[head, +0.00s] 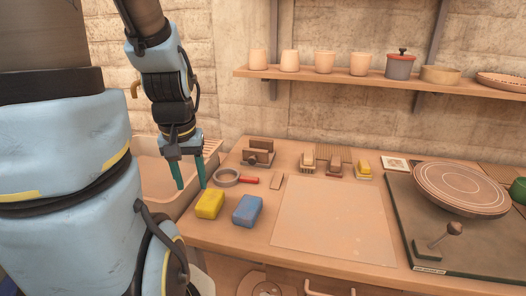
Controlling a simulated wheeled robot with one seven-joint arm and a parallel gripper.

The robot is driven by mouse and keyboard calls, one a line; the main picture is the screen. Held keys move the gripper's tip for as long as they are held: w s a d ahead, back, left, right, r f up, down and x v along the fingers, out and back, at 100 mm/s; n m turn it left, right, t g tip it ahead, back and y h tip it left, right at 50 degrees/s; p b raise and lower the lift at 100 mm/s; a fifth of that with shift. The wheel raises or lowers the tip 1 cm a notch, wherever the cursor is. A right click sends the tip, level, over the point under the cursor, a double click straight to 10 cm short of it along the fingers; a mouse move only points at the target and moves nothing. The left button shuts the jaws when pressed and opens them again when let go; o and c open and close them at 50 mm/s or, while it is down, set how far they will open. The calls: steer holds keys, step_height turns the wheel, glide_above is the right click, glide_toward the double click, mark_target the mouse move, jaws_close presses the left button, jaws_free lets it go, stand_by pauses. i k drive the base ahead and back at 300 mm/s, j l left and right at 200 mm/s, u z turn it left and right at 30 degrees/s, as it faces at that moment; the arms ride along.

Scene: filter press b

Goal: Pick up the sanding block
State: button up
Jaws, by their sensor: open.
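No block carries a readable label, so I cannot tell for certain which is the sanding block. A yellow block (209,204) with rounded edges lies at the front left of the wooden bench (236,243). A similar blue block (247,210) lies just to its right. My gripper (191,186) points down at the bench's left end, beside the sink-like basin. Its teal fingers are apart with nothing between them. The right fingertip appears just above and left of the yellow block.
A tape roll (227,177) and a red-handled tool (249,181) lie behind the blocks. A brown holder (258,154) stands behind them. A pale board (333,218) lies flat at the middle. A round patterned disc (460,188) sits at right. A shelf (345,80) with pots hangs above.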

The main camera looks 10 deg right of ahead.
mark_target(334, 166)
steer(key=k+l+u, duration=0.1)
steer(key=u, duration=0.35)
steer(key=k+l+u, duration=0.1)
steer(key=l+u, duration=0.3)
steer(key=k+l+u, duration=0.1)
steer(key=u, duration=0.35)
steer(key=k+u, duration=0.2)
steer(key=u, duration=0.25)
steer(key=k+l+u, duration=0.2)
steer(key=k, duration=0.35)
steer(key=k+u, duration=0.2)
steer(key=k, duration=0.35)
